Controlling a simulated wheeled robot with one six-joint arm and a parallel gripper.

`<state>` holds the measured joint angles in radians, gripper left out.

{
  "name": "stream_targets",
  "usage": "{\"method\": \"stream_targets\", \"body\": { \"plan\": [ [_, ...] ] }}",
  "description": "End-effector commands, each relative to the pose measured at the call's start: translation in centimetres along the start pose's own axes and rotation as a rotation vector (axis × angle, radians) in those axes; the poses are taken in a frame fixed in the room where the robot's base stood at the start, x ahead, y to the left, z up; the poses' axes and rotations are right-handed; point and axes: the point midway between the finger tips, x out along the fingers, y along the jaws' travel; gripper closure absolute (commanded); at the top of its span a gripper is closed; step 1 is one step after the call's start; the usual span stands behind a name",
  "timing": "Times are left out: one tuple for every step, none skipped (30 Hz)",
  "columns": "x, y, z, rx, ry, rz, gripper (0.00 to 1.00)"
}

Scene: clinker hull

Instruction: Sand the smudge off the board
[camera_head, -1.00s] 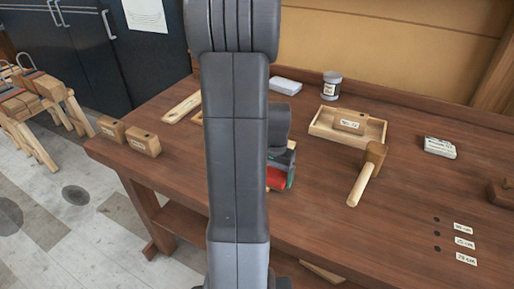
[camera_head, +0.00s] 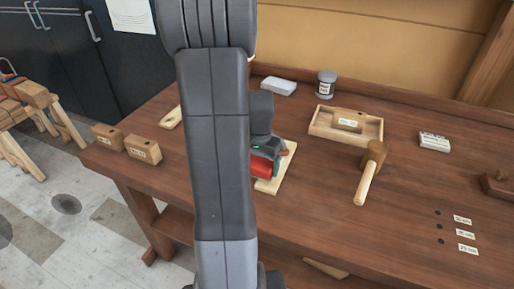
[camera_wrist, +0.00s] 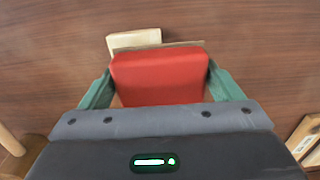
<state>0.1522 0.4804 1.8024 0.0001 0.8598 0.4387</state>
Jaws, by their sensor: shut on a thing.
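My gripper (camera_wrist: 160,90) has its green fingers shut on a red sanding block (camera_wrist: 158,77). In the head view the red block (camera_head: 262,167) shows just right of my arm, over or on a pale wooden board (camera_head: 268,186) on the bench. In the wrist view a pale piece of wood (camera_wrist: 133,39) shows just beyond the block. I cannot tell whether the block touches the board. No smudge is visible; my arm and the block hide part of the board.
Two wooden blocks (camera_head: 143,149) sit at the left edge.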

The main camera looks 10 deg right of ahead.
Motion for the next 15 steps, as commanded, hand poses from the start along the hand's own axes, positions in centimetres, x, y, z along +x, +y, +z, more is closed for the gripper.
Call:
{"method": "stream_targets", "body": {
  "plan": [
    [-0.9, 0.0, -0.1, -0.001, 0.001, -0.001, 0.35],
    [-1.1, 0.0, -0.1, -0.001, 0.001, -0.001, 0.35],
    [-1.5, 0.0, -0.1, -0.002, 0.002, -0.001, 0.35],
    [-1.8, 0.0, -0.1, -0.002, 0.002, -0.001, 0.35],
    [-2.0, 0.0, -0.1, -0.002, 0.002, -0.001, 0.35],
    [-2.4, 0.1, -0.1, -0.002, 0.002, -0.001, 0.35],
    [-2.7, 0.1, -0.1, -0.003, 0.002, -0.001, 0.35],
    [-2.9, 0.1, -0.1, -0.003, 0.002, -0.001, 0.35],
    [-3.3, 0.1, -0.2, -0.003, 0.002, -0.001, 0.35],
    [-3.6, 0.1, -0.2, -0.003, 0.002, -0.001, 0.35],
    [-3.8, 0.1, -0.2, -0.004, 0.002, -0.001, 0.35],
    [-4.2, 0.1, -0.2, -0.004, 0.001, -0.001, 0.35],
    [-4.4, 0.2, -0.2, -0.004, 0.001, 0.000, 0.35],
    [-4.5, 0.2, -0.2, -0.004, 0.001, 0.000, 0.35],
    [-4.7, 0.2, -0.2, -0.005, 0.001, 0.000, 0.35]
  ]
}}
